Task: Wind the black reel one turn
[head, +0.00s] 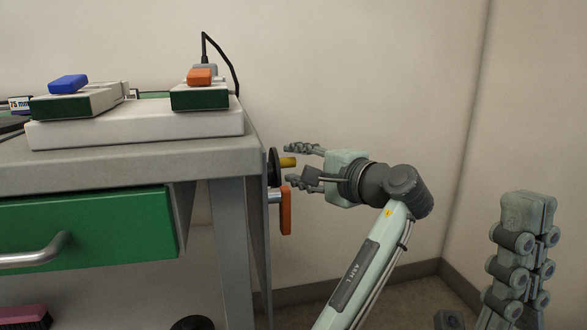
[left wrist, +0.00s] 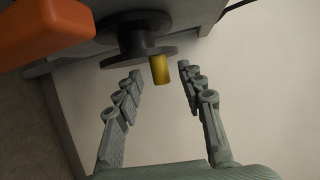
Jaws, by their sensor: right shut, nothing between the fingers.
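The black reel (head: 273,168) is on the right side of the cart, seen nearly edge-on in the head view. A yellow knob (head: 288,162) sticks out from it to the right. In the left wrist view the reel (left wrist: 128,55) shows two discs, with the yellow knob (left wrist: 160,70) near its rim. My left gripper (head: 300,166) is open beside the reel. Its fingertips (left wrist: 160,70) are on either side of the knob's end, apart from it in the wrist view. My right gripper (head: 527,200) points up at the lower right, shut and empty, far from the reel.
An orange handle (head: 285,211) hangs just below the reel and shows large in the left wrist view (left wrist: 45,28). The cart top (head: 130,158) holds white and green units. A black cable (head: 225,55) rises behind. Free floor and wall lie right of the cart.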

